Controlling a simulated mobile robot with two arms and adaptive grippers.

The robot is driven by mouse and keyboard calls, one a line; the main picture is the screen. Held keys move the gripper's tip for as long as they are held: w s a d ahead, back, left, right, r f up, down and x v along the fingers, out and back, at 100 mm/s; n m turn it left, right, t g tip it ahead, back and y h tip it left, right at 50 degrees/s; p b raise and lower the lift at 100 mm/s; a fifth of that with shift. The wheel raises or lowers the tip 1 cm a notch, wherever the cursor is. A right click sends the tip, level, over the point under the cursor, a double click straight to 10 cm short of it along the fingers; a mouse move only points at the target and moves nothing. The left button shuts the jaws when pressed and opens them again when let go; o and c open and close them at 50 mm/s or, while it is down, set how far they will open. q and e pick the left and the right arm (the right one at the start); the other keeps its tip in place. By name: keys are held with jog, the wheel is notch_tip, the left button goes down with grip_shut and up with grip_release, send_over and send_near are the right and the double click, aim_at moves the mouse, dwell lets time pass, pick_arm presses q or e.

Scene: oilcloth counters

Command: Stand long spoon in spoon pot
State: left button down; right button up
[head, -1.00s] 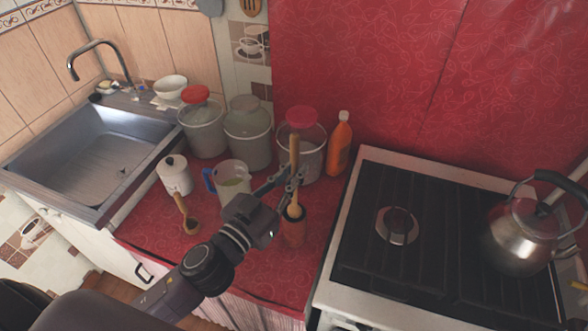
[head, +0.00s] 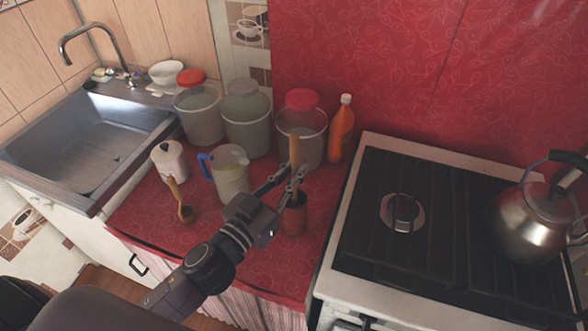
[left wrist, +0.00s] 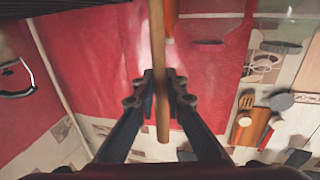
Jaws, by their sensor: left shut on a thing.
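My left gripper (head: 291,181) is shut on the long spoon (head: 294,152), whose wooden handle stands nearly upright above the fingers. In the left wrist view the handle (left wrist: 158,60) runs between the two fingertips (left wrist: 160,88). The brown spoon pot (head: 295,217) stands on the red counter directly below the gripper. The spoon's lower end is hidden by the fingers and the pot; it appears to be inside the pot's mouth. My right gripper is not in view.
A glass pitcher with a blue handle (head: 231,179), a white canister (head: 169,161) and another wooden spoon (head: 183,207) are left of the pot. Large jars (head: 246,122) and an orange bottle (head: 341,132) stand behind. The stove (head: 375,265) is right.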

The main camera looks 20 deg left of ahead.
pick_arm(q)
jog(key=c, duration=1.9)
grip_release()
jog(key=v, duration=1.2)
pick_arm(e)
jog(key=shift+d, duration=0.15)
pick_arm(q)
jog(key=shift+f, duration=0.1)
